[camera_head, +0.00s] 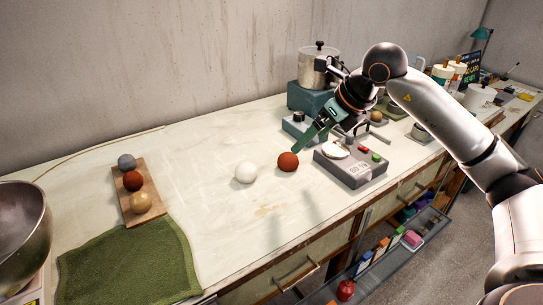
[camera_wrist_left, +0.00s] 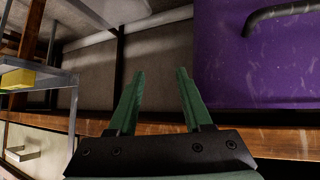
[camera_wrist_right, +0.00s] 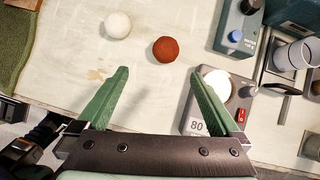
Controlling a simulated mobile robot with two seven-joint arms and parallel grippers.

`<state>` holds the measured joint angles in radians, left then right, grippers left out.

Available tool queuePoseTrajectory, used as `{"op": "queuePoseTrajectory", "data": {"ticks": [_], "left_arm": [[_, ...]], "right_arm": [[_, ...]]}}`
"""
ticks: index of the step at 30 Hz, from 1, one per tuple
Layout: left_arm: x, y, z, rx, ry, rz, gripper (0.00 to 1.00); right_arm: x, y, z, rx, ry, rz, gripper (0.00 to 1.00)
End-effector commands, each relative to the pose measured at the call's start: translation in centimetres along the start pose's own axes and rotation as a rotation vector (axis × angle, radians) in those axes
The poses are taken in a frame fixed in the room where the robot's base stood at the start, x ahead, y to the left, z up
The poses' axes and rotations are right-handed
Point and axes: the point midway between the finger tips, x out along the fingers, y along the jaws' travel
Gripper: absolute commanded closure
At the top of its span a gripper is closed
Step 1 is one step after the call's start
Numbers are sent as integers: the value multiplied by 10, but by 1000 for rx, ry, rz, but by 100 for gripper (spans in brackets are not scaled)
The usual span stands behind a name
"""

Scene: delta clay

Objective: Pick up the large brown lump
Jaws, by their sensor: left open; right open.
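A large reddish-brown lump (camera_head: 288,162) sits on the pale worktop, right of a white lump (camera_head: 245,173) and left of a grey scale. In the right wrist view the brown lump (camera_wrist_right: 166,49) lies beyond the fingertips, roughly between their lines, with the white lump (camera_wrist_right: 117,25) to its left. My right gripper (camera_wrist_right: 159,73) is open and empty; in the head view its green fingers are above the worktop close to the brown lump. My left gripper (camera_wrist_left: 160,72) is open and empty, facing drawers and a purple surface; it is outside the head view.
A grey scale (camera_head: 351,172) with a white round top stands right of the lump. A wooden board (camera_head: 145,205) holds grey, reddish-brown and tan balls. A green cloth (camera_head: 130,265) and metal bowl (camera_head: 20,235) are at left.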

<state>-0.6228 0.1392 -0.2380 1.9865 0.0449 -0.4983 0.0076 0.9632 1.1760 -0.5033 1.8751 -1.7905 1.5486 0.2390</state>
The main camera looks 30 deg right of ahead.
Motion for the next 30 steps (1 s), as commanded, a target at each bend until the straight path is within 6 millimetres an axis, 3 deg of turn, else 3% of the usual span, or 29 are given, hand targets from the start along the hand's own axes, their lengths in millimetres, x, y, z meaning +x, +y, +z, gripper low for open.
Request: {"op": "queuePoseTrajectory", "data": {"ticks": [4,10,30], "left_arm": [[0,1,5,-2,-10,1,50],[-3,3,15,-6,-28,4,50],[-2,2,9,-3,-16,3,50]], "right_arm": [[6,-4,-1,3,4,-15,0],[42,-4,-1,4,6,-12,0],[120,-12,-1,2,2,-12,0]]}}
